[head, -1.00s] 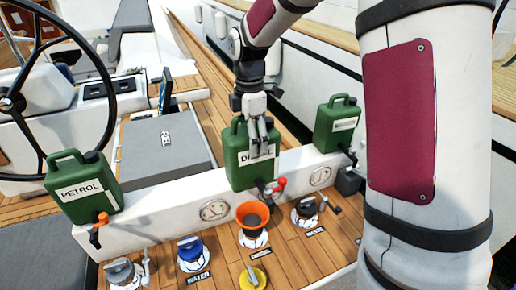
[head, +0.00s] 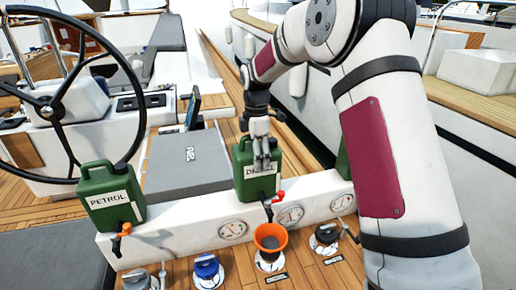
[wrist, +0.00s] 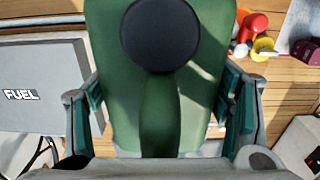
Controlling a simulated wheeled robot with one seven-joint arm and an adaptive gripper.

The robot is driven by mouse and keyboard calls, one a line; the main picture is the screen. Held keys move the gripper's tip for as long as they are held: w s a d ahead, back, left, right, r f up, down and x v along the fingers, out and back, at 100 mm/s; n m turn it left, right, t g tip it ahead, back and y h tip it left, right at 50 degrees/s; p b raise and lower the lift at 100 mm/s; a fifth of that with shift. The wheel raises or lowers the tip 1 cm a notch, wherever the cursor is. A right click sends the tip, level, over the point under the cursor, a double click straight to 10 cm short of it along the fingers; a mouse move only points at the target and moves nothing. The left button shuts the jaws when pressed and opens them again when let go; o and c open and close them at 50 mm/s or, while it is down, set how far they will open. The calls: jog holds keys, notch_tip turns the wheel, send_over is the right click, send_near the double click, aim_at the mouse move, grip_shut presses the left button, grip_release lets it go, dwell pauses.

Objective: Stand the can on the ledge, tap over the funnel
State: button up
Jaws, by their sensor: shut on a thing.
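The green can with a partly covered label starting "D" (head: 246,184) is upright at the ledge (head: 185,222), between the other cans. My gripper (head: 262,166) is shut on this can from above. In the wrist view the fingers lie on either side of the green body (wrist: 205,110), with its black cap (wrist: 160,35) between them. I cannot tell whether the can's base touches the ledge.
A petrol can (head: 110,198) with an orange tap stands at the ledge's left. Another green can (head: 343,162) is mostly hidden behind my arm. Blue (head: 207,267) and black (head: 327,234) deck caps flank the funnel. A grey fuel box (head: 180,165) lies behind the ledge.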

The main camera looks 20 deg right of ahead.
jog(key=shift+f, duration=0.3)
jog(key=shift+w+f, duration=0.1)
jog(key=shift+f, duration=0.1)
jog(key=o, duration=2)
jog(key=shift+f, duration=0.1)
jog(key=shift+c, duration=0.2)
